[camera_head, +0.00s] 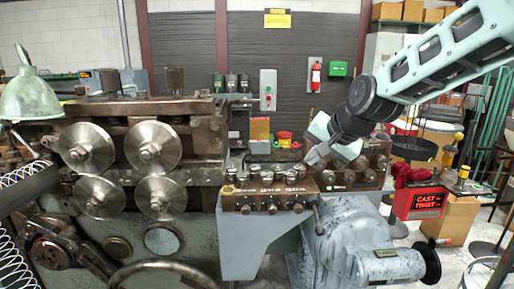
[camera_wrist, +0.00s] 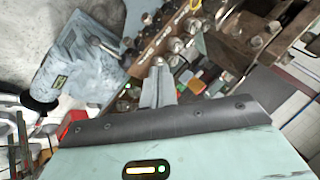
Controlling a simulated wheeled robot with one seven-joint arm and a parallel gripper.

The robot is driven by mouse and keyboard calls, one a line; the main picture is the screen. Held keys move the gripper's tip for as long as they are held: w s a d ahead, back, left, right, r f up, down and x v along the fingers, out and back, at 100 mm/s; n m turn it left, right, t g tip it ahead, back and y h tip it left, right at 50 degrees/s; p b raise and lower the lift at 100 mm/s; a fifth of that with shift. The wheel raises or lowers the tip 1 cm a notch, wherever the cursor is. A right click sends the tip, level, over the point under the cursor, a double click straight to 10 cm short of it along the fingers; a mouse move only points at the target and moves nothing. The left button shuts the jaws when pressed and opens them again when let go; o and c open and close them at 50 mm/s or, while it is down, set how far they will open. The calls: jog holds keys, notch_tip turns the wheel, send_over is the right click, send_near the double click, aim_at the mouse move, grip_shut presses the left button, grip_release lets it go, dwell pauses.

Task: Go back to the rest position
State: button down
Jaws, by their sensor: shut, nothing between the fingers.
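My gripper (camera_head: 314,158) shows in the head view at the end of my arm, which comes in from the upper right. It hangs just above the racks of tooling on the machine. In the wrist view my gripper (camera_wrist: 159,64) is shut, with its fingers together and nothing between them. The fingertips point toward a brown rack with several metal pieces (camera_wrist: 165,35); whether they touch it cannot be told.
The spring coiler (camera_head: 190,105) with its large rollers fills the left. A tool rack (camera_head: 245,195) stands at its front right. A grey motor (camera_head: 345,250) sits below. A green lamp (camera_head: 30,95) is at far left.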

jog(key=s+a+f+n+g, duration=0.2)
jog(key=s+f+n, duration=0.1)
jog(key=s, duration=0.6)
jog(key=s+a+f+n+g, duration=0.2)
jog(key=s+f+n, duration=0.1)
jog(key=s, duration=0.7)
jog(key=s+d+f+n+g+h, duration=0.1)
jog(key=s+d+f+n, duration=0.1)
jog(key=s, duration=0.6)
jog(key=s+d+f+n+g+h, duration=0.2)
jog(key=s+f+n, duration=0.1)
jog(key=s, duration=0.5)
jog(key=shift+s+d+f+n+b, duration=0.35)
jog(key=shift+n+b, duration=0.1)
jog(key=shift+n, duration=0.35)
